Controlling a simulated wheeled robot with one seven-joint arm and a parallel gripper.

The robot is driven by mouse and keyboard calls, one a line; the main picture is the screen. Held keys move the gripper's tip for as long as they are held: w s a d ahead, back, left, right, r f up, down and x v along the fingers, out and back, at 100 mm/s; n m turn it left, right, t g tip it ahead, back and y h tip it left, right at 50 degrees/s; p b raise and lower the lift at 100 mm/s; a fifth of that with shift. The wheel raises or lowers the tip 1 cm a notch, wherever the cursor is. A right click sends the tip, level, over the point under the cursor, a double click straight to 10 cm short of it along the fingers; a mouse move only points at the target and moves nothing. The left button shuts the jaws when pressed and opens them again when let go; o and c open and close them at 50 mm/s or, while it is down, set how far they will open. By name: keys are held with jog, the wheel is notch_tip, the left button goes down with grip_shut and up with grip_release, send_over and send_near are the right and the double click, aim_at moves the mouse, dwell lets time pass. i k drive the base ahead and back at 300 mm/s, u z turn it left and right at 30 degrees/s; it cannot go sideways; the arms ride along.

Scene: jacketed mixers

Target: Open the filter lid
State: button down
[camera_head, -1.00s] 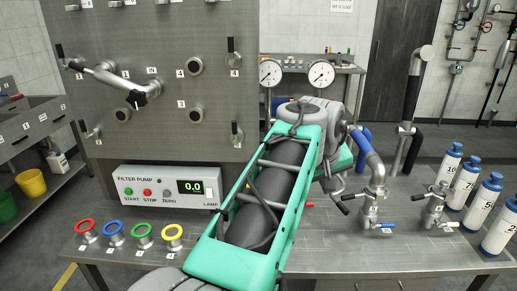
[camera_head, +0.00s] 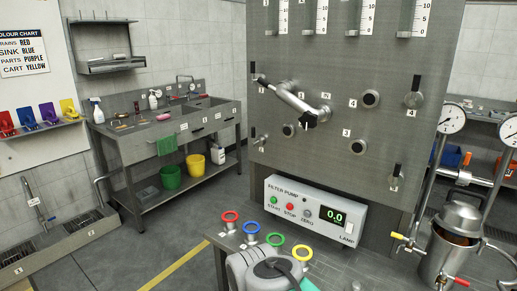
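A steel filter vessel (camera_head: 442,264) stands on the bench at the lower right, with pressure gauges and valves beside it. Its domed lid (camera_head: 462,217) has a handle on top. The lid looks tilted over the vessel's mouth, and a brownish strip shows below its rim; I cannot tell how far it stands open. Part of my grey and green arm shows at the bottom middle. My gripper is outside the picture, so its place relative to the lid does not show.
The filter pump box (camera_head: 315,213) reads 0.0. Several coloured rings (camera_head: 252,227) stand on the bench in front of it. A steel panel (camera_head: 335,75) with pipes and valves rises behind. A sink bench (camera_head: 155,143) and open floor lie to the left.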

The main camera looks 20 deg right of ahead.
aim_at(462, 218)
jog(key=z, duration=2.25)
jog(key=k, duration=0.4)
jog(key=z, duration=0.4)
jog(key=i, duration=1)
jog(key=u, duration=0.6)
